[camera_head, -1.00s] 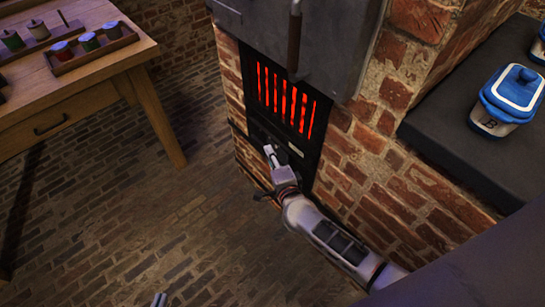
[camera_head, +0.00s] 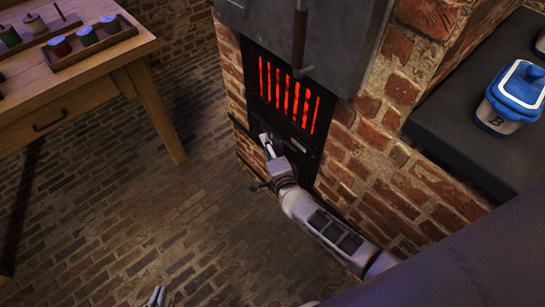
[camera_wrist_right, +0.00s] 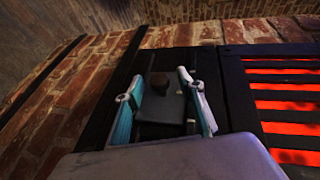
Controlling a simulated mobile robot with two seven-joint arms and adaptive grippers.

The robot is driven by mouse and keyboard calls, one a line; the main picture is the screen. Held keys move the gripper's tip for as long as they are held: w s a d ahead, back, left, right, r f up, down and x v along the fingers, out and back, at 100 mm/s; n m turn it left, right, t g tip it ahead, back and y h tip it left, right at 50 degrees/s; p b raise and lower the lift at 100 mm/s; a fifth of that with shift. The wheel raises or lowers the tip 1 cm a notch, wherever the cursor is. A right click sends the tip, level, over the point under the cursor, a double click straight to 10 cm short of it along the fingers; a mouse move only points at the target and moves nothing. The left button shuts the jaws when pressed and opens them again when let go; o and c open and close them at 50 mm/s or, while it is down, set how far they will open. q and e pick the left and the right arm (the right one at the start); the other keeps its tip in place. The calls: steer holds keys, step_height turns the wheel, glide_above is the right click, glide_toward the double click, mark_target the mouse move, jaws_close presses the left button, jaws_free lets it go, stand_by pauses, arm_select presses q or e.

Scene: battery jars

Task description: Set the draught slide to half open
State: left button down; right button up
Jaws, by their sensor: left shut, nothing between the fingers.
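The draught slide shows in the right wrist view as a grey plate (camera_wrist_right: 160,108) with a dark round knob (camera_wrist_right: 159,82), set in a black frame beside the glowing grate. My right gripper (camera_wrist_right: 160,78) has its fingers apart, one on each side of the knob, with gaps visible; contact is unclear. In the head view, my right gripper (camera_head: 265,138) is at the black panel below the glowing bars (camera_head: 286,95), and it hides most of the slide there. My left gripper (camera_head: 157,296) is shut and empty; only its tips show at the bottom edge, over the floor.
Brick walls flank the furnace, and a grey metal hood (camera_head: 345,40) hangs above the grate. A dark worktop (camera_head: 470,150) with a blue-lidded jar (camera_head: 513,98) is at the right. The middle floor is clear.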

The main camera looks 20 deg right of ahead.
steer(key=v, duration=1.1)
